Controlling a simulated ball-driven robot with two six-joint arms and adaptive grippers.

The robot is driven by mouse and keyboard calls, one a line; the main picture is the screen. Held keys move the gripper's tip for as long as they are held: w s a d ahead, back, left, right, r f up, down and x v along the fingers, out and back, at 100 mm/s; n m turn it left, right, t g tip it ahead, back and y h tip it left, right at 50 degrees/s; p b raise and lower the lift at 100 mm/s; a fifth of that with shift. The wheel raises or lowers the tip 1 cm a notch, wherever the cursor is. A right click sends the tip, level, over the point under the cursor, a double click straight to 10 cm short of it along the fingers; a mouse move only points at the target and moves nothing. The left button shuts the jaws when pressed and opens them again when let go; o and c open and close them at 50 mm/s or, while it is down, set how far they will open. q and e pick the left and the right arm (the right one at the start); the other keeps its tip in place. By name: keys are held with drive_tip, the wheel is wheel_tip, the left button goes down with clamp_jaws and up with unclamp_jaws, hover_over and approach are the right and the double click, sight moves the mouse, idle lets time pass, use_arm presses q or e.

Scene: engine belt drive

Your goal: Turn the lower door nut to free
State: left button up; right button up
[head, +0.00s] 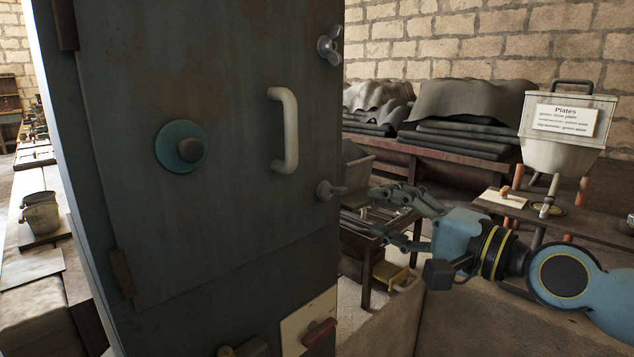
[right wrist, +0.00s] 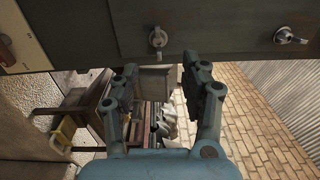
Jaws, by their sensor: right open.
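The lower door nut (head: 328,190) is a small grey wing nut at the right edge of the blue-grey door (head: 230,120), below the pale handle (head: 286,130). It also shows in the right wrist view (right wrist: 157,38), just beyond the fingertips and roughly between them. Its wings look roughly level in the head view. My right gripper (head: 378,214) is open and empty, to the right of the nut and apart from it. Its two fingers show spread in the right wrist view (right wrist: 160,70). My left gripper is not in view.
An upper wing nut (head: 329,45) sits at the door's top right corner. A round teal knob (head: 181,147) is on the door. A pale plate with a red knob (head: 318,333) is below. A low table (head: 368,240) stands behind my right gripper. A Plates bin (head: 566,125) is far right.

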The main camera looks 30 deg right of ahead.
sight(331, 193)
drive_tip(key=x, duration=1)
drive_tip(key=shift+w+d+f, duration=0.15)
drive_tip(key=shift+w+f, duration=0.05)
drive_tip(key=shift+w, duration=0.2)
clamp_jaws()
